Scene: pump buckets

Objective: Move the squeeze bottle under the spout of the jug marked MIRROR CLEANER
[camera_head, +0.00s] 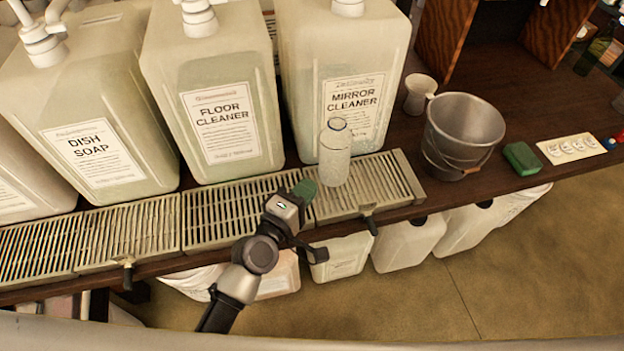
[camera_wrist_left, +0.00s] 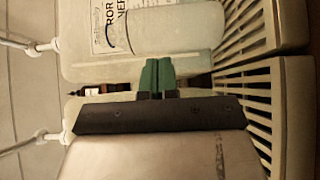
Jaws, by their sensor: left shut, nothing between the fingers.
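The squeeze bottle (camera_head: 335,160), pale and translucent with a blue ring at its top, stands upright on the slatted drip tray (camera_head: 398,180) in front of the jug marked MIRROR CLEANER (camera_head: 385,75). The jug's pump neck (camera_head: 348,5) is cut off by the top edge, so its spout is hidden. My left gripper (camera_head: 305,190) has green fingertips, shut and empty, just left of and in front of the bottle. In the left wrist view the shut fingertips (camera_wrist_left: 157,76) point at the bottle (camera_wrist_left: 165,30), with a gap between. My right gripper is not in view.
Jugs marked FLOOR CLEANER (camera_head: 215,70) and DISH SOAP (camera_head: 85,110) stand to the left. A metal bucket (camera_head: 462,125), a white cup (camera_head: 417,95) and a green block (camera_head: 522,158) are on the right. Several white containers (camera_head: 408,245) sit below the shelf.

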